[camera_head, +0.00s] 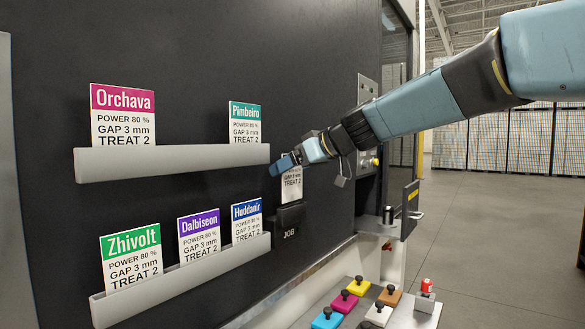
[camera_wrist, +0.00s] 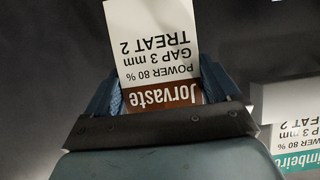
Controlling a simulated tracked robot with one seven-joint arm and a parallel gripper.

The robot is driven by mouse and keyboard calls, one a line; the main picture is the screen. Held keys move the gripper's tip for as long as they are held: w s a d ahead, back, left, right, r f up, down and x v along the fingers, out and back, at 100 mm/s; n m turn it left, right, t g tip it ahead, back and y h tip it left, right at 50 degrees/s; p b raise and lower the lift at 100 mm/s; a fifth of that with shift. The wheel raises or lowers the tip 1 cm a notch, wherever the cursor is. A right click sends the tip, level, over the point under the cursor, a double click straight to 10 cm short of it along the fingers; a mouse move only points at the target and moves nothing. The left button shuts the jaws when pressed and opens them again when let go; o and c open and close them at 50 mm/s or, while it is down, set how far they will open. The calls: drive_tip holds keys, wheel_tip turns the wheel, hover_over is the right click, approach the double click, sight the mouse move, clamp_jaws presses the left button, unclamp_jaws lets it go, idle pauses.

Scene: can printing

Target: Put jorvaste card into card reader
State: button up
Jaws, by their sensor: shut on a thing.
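My gripper (camera_head: 285,164) is shut on the Jorvaste card (camera_wrist: 155,45), with a finger on each side of its brown header. The card is white with a brown name band and shows upside down in the wrist view. In the head view the card (camera_head: 292,184) hangs upright below my gripper, its header hidden by the fingers. The card reader (camera_head: 290,215), a black holder marked JOB, is directly below the card. The card's lower edge meets the reader's top in the picture; I cannot tell whether it is inside the slot.
An upper rack (camera_head: 175,162) holds the Orchava (camera_head: 123,115) and Pimbeiro (camera_head: 245,123) cards. A lower rack (camera_head: 185,280) holds the Zhivolt (camera_head: 131,257), Dalbiseon (camera_head: 199,235) and Huddanir (camera_head: 247,221) cards. Several coloured knobbed blocks (camera_head: 345,301) stand at the lower right.

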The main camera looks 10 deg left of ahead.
sight(293, 185)
drive_tip(key=shift+f, duration=2.4)
drive_tip(key=o, duration=0.8)
drive_tip(key=v, duration=1.3)
drive_tip(key=shift+s+d, duration=0.1)
drive_tip(key=shift+d, duration=0.25)
